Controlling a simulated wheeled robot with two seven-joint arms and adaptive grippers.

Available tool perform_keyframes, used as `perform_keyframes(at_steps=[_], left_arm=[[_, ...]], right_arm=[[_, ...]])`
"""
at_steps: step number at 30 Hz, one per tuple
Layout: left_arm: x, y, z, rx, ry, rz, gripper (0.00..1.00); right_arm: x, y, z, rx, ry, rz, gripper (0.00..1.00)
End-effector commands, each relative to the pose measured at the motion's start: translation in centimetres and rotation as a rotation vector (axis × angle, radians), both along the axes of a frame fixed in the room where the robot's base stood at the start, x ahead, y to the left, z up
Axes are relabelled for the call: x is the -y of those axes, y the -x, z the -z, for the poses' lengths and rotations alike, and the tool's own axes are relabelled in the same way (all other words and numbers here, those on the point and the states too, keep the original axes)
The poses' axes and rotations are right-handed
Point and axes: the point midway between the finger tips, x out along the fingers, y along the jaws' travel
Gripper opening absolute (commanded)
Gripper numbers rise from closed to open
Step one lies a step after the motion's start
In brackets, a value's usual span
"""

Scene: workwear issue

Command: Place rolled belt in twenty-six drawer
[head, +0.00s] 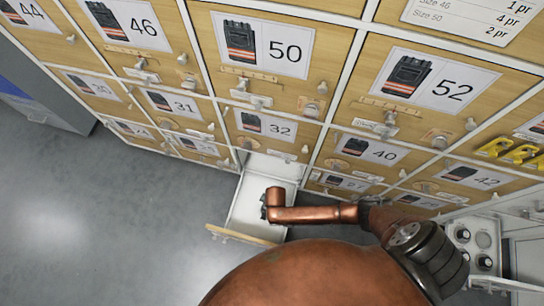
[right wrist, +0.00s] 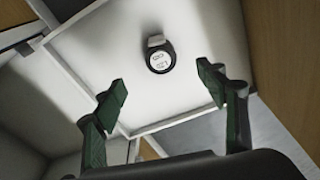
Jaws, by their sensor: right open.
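The rolled belt (right wrist: 160,57) appears as a small dark coil with a white tag face and a pale end. In the right wrist view it lies on the white floor of an open drawer (right wrist: 105,50). In the head view this open drawer (head: 246,203) is low in the cabinet; its number cannot be read and my arm covers part of it. My right gripper (right wrist: 162,76) points into the drawer with its green fingers spread wide, apart from the belt and with nothing between them. The head view does not show the belt. My left gripper is not in view.
The cabinet has wooden drawer fronts marked 50 (head: 262,45), 52 (head: 430,80), 32 (head: 265,125), 40 and others, all closed with knobs sticking out. A white holder with round holes (head: 475,243) stands at right. Yellow items (head: 512,152) lie above it. Grey floor is clear at left.

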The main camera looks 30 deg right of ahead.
Motion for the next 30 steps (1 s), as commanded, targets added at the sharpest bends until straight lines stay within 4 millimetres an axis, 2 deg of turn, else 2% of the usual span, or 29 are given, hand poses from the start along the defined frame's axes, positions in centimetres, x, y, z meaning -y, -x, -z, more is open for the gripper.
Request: perform_keyframes(at_steps=[1, 6, 20, 23, 26, 28, 30], left_arm=[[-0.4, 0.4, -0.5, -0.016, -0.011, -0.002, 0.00], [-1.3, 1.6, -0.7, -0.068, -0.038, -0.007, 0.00], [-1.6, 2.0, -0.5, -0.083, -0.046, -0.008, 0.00], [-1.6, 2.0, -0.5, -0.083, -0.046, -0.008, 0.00], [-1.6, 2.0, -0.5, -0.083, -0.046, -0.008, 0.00], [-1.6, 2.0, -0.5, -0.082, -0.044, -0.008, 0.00], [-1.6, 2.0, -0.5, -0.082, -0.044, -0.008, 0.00]], right_arm=[[0.1, -0.1, -1.2, 0.004, -0.001, 0.000, 0.66], [0.2, 0.2, -2.7, 0.001, 0.000, 0.001, 0.66], [0.0, 0.7, -2.9, -0.004, -0.005, 0.002, 0.66], [-0.9, 2.2, -3.4, -0.016, -0.032, 0.011, 0.66], [-2.2, 5.0, -4.8, -0.034, -0.083, 0.038, 0.66], [-2.6, 7.1, -6.4, -0.041, -0.123, 0.072, 0.66], [-1.9, 9.1, -8.3, -0.044, -0.151, 0.123, 0.66]])
